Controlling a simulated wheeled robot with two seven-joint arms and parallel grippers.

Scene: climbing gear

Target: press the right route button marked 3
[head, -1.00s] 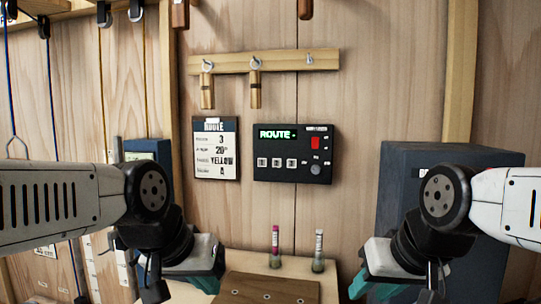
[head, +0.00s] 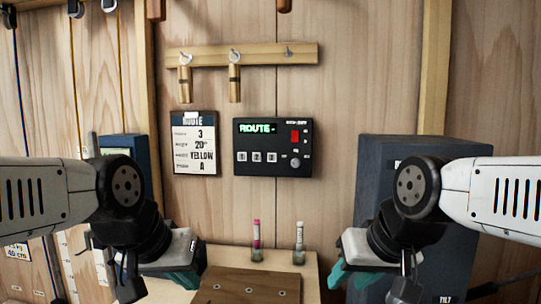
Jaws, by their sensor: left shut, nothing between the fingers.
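The black control panel (head: 303,167) is fixed to the wooden wall, its green display reading "ROUTE-". Three small pale route buttons sit in a row below the display. The rightmost, the button marked 3 (head: 272,157), is in plain view with nothing touching it. My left gripper (head: 188,278) is low at the left, below the panel and apart from it; its fingers look shut and empty. My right gripper (head: 338,276) is low at the right, also apart from the panel; its fingertips are too unclear to tell open from shut.
A route card (head: 195,143) reading 3, 20°, YELLOW, A hangs left of the panel. A peg rail (head: 262,54) is above. Two small marker-like sticks (head: 257,240) stand on the shelf below, behind a brown board (head: 247,287). A dark blue box (head: 420,147) stands at right.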

